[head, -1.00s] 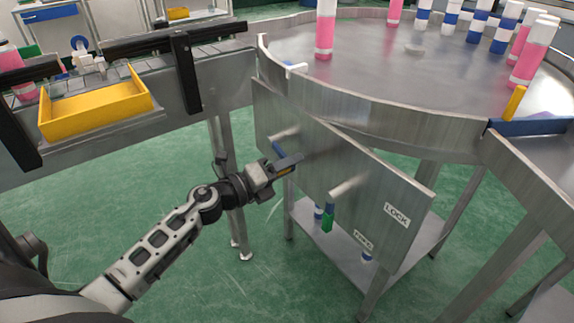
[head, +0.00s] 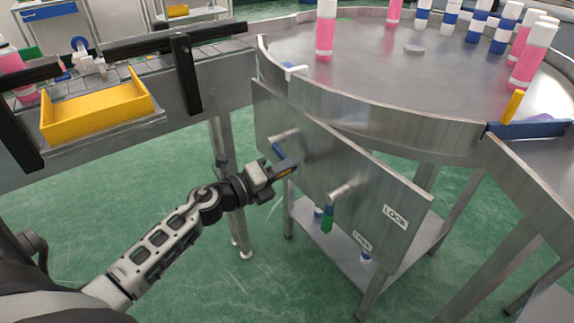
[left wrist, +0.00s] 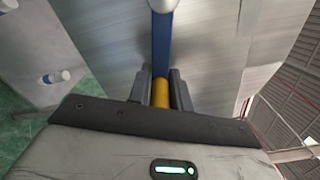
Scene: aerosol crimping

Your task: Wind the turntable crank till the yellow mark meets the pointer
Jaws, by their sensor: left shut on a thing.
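The crank on the upright steel panel has a blue arm (head: 278,151) and a yellow grip; both show in the left wrist view, the blue arm (left wrist: 162,45) above the yellow grip (left wrist: 160,92). My left gripper (head: 285,169) is shut on the yellow grip, a finger on each side of it. The round steel turntable (head: 380,75) is behind and above the panel. My right gripper is not in view.
Pink and blue-white cans stand on the turntable. A yellow tray (head: 98,110) is on the left by the conveyor. Table legs stand below.

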